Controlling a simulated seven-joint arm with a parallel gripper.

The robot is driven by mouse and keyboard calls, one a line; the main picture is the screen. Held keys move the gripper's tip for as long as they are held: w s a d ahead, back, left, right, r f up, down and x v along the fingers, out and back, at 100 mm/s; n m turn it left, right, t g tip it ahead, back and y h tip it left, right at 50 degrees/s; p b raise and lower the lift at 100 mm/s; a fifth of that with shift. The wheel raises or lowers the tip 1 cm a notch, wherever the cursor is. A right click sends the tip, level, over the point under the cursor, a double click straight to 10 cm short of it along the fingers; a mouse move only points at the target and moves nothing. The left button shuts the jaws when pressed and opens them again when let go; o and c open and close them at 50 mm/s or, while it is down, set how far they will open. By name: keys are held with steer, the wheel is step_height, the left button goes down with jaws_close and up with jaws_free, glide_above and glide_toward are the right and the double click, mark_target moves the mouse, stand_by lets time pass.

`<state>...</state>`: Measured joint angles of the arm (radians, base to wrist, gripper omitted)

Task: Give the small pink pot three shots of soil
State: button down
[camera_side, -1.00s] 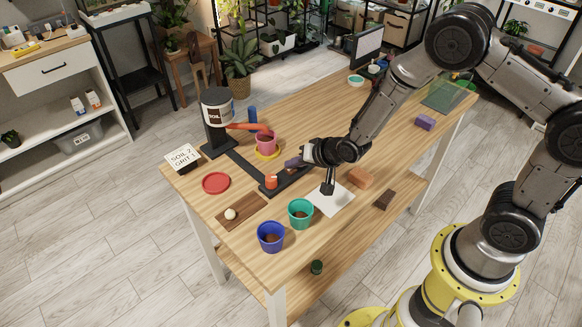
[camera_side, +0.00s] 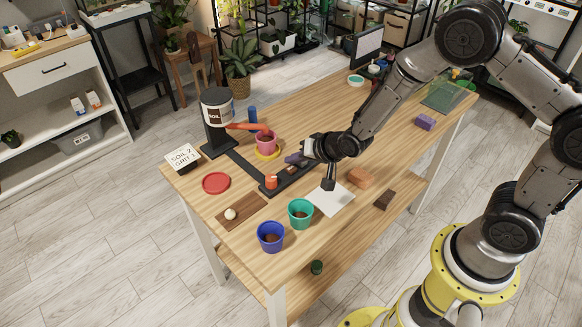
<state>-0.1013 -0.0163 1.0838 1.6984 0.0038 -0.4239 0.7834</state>
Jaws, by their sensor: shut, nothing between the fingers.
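The small pink pot (camera_side: 265,143) stands upright on a yellow saucer (camera_side: 268,154), close to the end of an orange chute (camera_side: 246,127). The chute comes from a white drum marked SOIL (camera_side: 216,108) on a black stand. I cannot tell how much soil is in the pot. A black arm runs from the stand to a base bar with an orange-red button (camera_side: 271,182). My gripper (camera_side: 329,186) points down above a white sheet (camera_side: 331,198), right of the button and apart from the pot. Its fingers are shut and empty.
A sign reading SOIL 2 GRIT 1 (camera_side: 183,157) stands at the left. A red saucer (camera_side: 216,183), a teal pot (camera_side: 301,213) and a blue pot (camera_side: 271,236) are near the front. Blocks lie to the right.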

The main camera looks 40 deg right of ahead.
mark_target(294, 171)
steer(key=shift+r, duration=2.5)
stand_by(0.9)
step_height(294, 171, up, 4)
steer(key=shift+f, duration=0.1)
stand_by(0.5)
steer(key=shift+f, duration=4.4)
steer(key=shift+f, duration=0.4)
